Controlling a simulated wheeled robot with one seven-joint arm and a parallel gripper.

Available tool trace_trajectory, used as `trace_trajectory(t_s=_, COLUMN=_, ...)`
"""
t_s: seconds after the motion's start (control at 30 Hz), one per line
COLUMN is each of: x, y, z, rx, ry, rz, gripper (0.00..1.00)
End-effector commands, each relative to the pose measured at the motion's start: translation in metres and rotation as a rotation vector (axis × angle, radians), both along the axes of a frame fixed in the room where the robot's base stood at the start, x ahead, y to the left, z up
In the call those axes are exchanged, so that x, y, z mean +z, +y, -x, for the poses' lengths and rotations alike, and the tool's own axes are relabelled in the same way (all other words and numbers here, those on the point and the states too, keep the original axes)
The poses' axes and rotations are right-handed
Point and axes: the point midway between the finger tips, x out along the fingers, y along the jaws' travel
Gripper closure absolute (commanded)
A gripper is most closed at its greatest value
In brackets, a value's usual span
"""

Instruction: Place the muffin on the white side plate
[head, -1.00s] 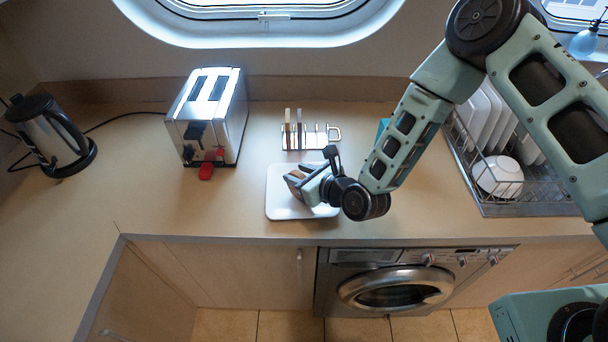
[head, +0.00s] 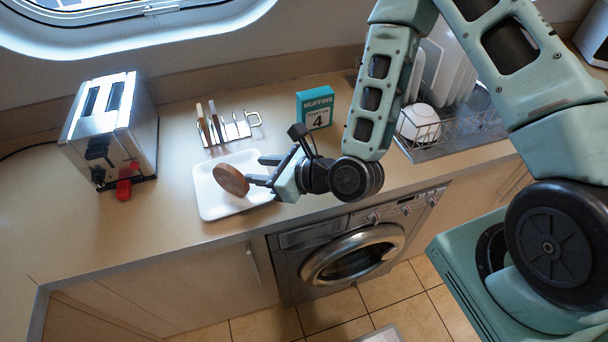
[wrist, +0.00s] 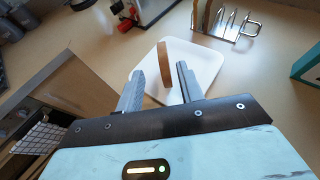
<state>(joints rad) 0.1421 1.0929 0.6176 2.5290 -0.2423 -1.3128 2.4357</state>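The muffin (head: 231,180) is a flat brown round piece standing on its edge, tilted, on the white side plate (head: 214,207). In the wrist view the muffin (wrist: 163,58) shows edge-on over the plate (wrist: 206,62). My gripper (head: 255,170) reaches over the plate's right side with its fingers apart. In the wrist view my gripper (wrist: 160,72) has the muffin's near end in line with the gap between its fingertips, with clear space on both sides. No finger visibly touches the muffin.
A toast rack (head: 225,128) with slices stands behind the plate, and a teal muffins box (head: 315,108) stands to its right. A toaster (head: 112,130) with a red lever is at left. A dish rack (head: 450,120) is at right. Counter left of the plate is clear.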

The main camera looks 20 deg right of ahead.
Motion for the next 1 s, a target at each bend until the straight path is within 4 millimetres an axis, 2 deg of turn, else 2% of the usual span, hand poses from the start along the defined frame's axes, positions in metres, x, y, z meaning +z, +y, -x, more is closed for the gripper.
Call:
trace_trajectory(t_s=0.17, x=0.005, y=0.01, z=0.01, rx=0.232, ry=-0.123, rz=0.284, gripper=0.63)
trace_trajectory(t_s=0.3, x=0.014, y=0.013, z=0.03, rx=0.595, ry=-0.305, rz=0.676, gripper=0.63)
trace_trajectory(t_s=0.47, x=0.036, y=0.001, z=0.059, rx=1.051, ry=-0.511, rz=1.06, gripper=0.63)
trace_trajectory(t_s=0.6, x=0.066, y=-0.015, z=0.091, rx=1.472, ry=-0.682, rz=1.291, gripper=0.63)
trace_trajectory(t_s=0.7, x=0.091, y=-0.029, z=0.118, rx=1.777, ry=-0.806, rz=1.38, gripper=0.63)
trace_trajectory(t_s=0.8, x=0.116, y=-0.043, z=0.146, rx=2.053, ry=-0.923, rz=1.396, gripper=0.63)
trace_trajectory(t_s=0.9, x=0.135, y=-0.054, z=0.171, rx=2.27, ry=-1.028, rz=1.363, gripper=0.63)
trace_trajectory(t_s=1.0, x=0.147, y=-0.062, z=0.189, rx=2.41, ry=-1.102, rz=1.316, gripper=0.63)
